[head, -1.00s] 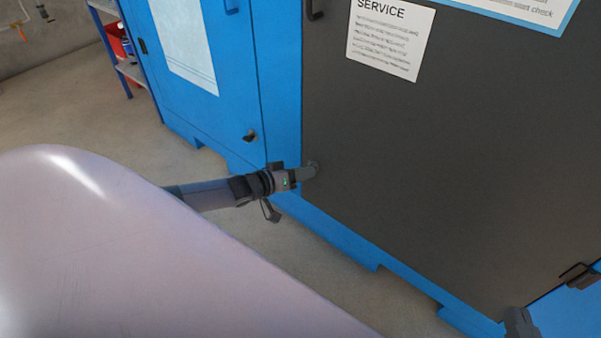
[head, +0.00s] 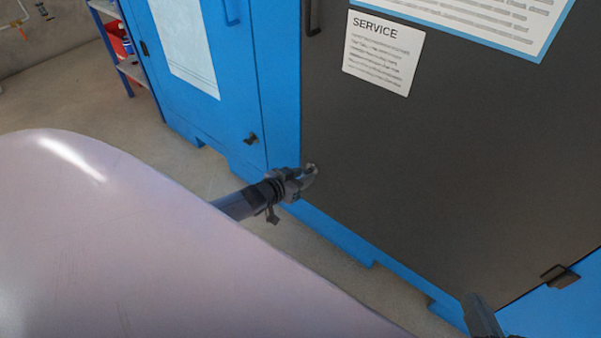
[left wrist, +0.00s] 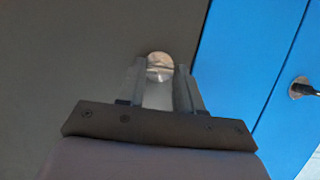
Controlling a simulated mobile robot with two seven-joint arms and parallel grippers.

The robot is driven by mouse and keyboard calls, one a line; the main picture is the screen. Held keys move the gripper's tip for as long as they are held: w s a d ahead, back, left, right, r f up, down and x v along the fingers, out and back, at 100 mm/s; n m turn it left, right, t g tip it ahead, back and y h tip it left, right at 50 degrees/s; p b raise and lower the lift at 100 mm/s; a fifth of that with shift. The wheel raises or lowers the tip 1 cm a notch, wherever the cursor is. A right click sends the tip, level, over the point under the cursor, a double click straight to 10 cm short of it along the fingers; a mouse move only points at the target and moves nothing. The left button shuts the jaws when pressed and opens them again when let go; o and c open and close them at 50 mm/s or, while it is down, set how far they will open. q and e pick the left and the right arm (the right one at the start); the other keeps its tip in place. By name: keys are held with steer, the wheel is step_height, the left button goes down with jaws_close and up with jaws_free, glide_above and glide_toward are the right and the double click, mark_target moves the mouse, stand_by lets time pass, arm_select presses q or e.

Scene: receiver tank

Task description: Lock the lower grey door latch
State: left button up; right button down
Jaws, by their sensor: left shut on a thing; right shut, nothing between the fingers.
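The lower grey door latch (head: 312,168) is a small round silver piece at the lower left edge of the dark grey door (head: 420,160). My left gripper (head: 306,174) is shut on it, reaching in from the left. In the left wrist view the latch (left wrist: 160,65) shows as a bright disc with a line across it, between the fingertips (left wrist: 160,78). The fingers hide part of the latch, so its exact turn is hard to read. My right gripper (head: 480,312) shows only in part at the bottom right, shut and empty, apart from the latch.
A blue door (head: 205,90) with its own small dark latch (head: 251,139) stands left of the grey door. A shelf with a red bin (head: 120,40) is at the far left. Open floor lies in front.

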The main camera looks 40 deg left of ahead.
mark_target(306, 173)
arm_select(q)
steer(key=shift+m, duration=0.3)
arm_select(e)
steer(key=shift+a, duration=0.15)
arm_select(q)
steer(key=o, duration=1)
steer(key=shift+o, duration=0.2)
steer(key=shift+s, duration=0.1)
steer(key=p+v, duration=0.2)
steer(key=v, duration=0.1)
steer(key=shift+d+r+p, duration=0.1)
steer(key=shift+r+p, duration=0.05)
steer(key=shift+p, duration=0.15)
steer(key=p+v, duration=0.2)
steer(key=v, duration=0.1)
steer(key=shift+s, duration=0.45)
arm_select(e)
steer(key=shift+s+d+r+g+h, duration=0.15)
steer(key=shift+d+r+h, duration=0.05)
steer(key=shift+d+h, duration=0.3)
steer(key=shift+s+d+r+g+h, duration=0.1)
steer(key=shift+d+r+g+h, duration=0.1)
steer(key=shift+d+h, duration=0.3)
